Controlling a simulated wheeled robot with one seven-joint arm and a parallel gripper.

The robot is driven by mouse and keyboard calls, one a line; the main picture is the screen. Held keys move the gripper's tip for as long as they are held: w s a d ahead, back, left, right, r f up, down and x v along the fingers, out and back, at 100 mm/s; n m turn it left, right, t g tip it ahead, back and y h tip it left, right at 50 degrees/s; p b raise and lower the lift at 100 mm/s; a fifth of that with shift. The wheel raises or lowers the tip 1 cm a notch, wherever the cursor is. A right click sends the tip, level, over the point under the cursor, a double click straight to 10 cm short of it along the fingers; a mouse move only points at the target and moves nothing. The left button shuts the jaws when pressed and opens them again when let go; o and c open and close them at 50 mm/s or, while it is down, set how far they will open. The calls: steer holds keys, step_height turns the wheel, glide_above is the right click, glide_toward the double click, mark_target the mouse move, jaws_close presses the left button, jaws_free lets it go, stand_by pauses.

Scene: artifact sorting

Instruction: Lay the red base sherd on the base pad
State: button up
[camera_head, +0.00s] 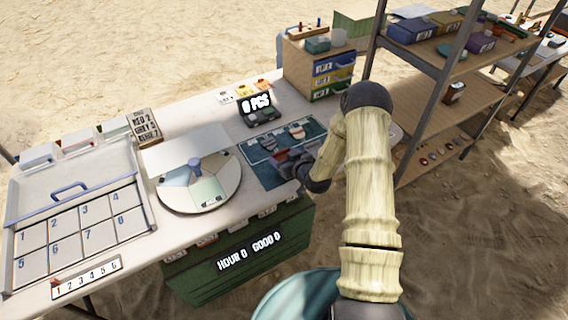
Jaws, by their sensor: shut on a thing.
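My gripper (284,164) is low over the near part of the teal mat (262,176) on the table. It is shut on a small reddish piece (282,155), which looks like the red base sherd; my gripper partly hides it. On the mat's far part, two small pale-and-reddish pieces (297,132) lie beyond my gripper. The mat has marked areas, but their labels are too small to read, so I cannot tell which is the base pad. I cannot tell whether the held piece touches the mat.
A round turntable (215,189) with coloured sectors stands left of the mat. A numbered tray (75,225) fills the table's left end. A drawer cabinet (305,68) and metal shelving (440,90) stand beyond.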

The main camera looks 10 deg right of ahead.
steer(key=shift+f, duration=1.85)
steer(key=shift+f, duration=0.2)
steer(key=o, duration=1)
steer(key=shift+p, duration=0.3)
